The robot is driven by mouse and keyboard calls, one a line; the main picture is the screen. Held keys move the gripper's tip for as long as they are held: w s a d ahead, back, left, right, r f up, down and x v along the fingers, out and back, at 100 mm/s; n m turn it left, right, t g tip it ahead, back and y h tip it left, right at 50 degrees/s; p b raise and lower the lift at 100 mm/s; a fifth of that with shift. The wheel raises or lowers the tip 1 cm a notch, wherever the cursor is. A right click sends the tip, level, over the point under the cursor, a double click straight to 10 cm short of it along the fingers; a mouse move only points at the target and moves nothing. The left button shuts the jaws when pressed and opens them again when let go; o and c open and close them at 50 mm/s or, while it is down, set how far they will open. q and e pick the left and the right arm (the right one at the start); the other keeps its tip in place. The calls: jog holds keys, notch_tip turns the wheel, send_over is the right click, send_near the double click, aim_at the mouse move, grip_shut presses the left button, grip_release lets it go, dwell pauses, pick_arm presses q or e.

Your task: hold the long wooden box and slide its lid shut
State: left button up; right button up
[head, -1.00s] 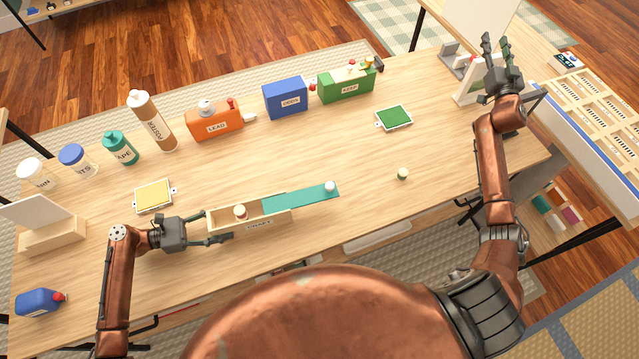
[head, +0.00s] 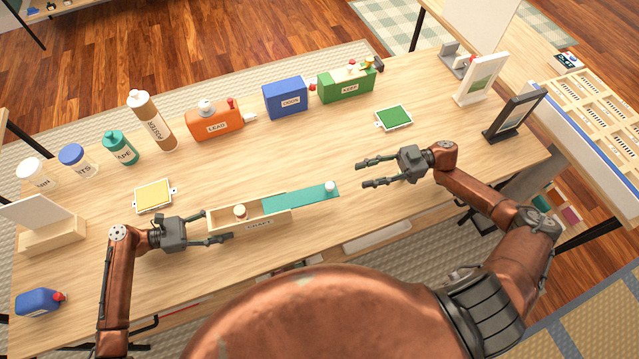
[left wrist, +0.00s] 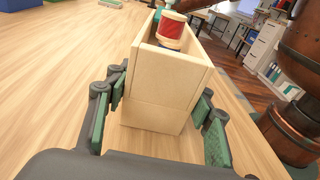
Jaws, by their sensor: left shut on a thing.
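The long wooden box (head: 262,223) sits on the table, its left part open. A small round-topped item (head: 240,211) stands inside; the left wrist view shows it as a red spool-like thing (left wrist: 170,30). The teal lid (head: 290,200) sticks far out of the box's right end, with a white knob (head: 330,187) near its outer end. My left gripper (head: 217,229) is shut on the box's left end, one finger on each side. My right gripper (head: 371,172) is open and empty, right of the lid's knob, its fingers pointing left toward it.
Along the back stand several bottles and jars, an orange box (head: 214,124), a blue box (head: 286,98) and a green box (head: 346,84). A yellow tray (head: 154,195) and a green tray (head: 394,117) lie flat. Frames stand at right, a black one (head: 514,114) nearest.

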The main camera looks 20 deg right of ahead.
aim_at(330, 185)
jog(key=a, duration=1.2)
jog(key=shift+w, duration=0.3)
grip_shut()
